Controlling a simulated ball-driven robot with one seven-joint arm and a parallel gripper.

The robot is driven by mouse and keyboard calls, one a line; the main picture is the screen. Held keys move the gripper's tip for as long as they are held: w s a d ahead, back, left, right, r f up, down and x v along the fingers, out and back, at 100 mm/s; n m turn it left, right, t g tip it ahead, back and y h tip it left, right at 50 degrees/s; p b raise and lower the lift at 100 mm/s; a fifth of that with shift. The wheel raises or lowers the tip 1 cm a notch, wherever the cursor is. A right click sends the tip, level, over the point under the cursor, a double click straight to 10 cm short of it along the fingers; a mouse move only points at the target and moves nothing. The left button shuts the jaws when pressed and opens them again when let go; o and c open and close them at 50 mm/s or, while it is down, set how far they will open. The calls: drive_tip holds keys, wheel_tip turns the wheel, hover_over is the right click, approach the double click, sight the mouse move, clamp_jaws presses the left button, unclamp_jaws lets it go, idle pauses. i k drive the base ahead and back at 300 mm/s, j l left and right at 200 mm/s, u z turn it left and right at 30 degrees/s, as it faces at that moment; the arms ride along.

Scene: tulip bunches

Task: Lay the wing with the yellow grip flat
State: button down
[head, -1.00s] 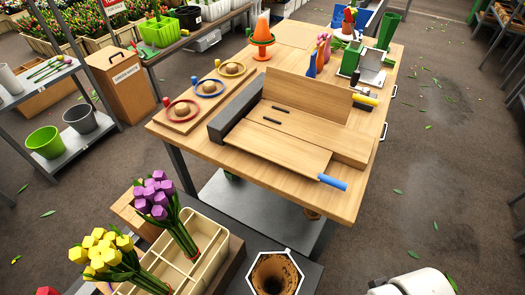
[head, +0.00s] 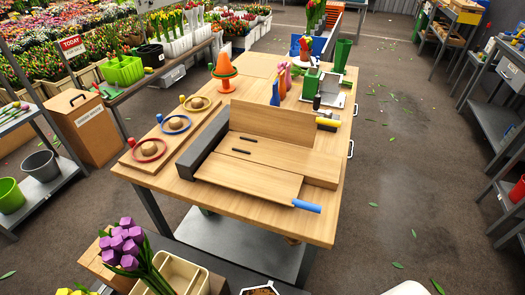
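The wing with the yellow grip (head: 270,126) is a wooden board standing up, steeply tilted, along the back of a wooden folding fixture on the table. Its yellow grip (head: 328,124) sticks out at the right end, with a black part beside it. The wing with the blue grip (head: 247,177) lies flat at the front, its blue grip (head: 307,206) pointing right. Between them is a flat wooden bed (head: 290,163) with two dark slots. A dark grey block (head: 203,142) runs along the left end. My gripper is not in view.
Left on the table (head: 325,228) is a board with several coloured rings. Behind the fixture stand an orange cone (head: 225,66), small coloured figures and a green-and-white device (head: 322,90). A crate with purple tulips (head: 122,243) is at front left. The floor to the right is mostly clear.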

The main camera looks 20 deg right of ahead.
sight(288, 126)
drive_tip(key=i+l+z, duration=0.1)
drive_tip(key=i+l, duration=0.25)
drive_tip(key=l, duration=0.15)
drive_tip(key=i+l+z, duration=0.1)
drive_tip(key=i+l, duration=0.3)
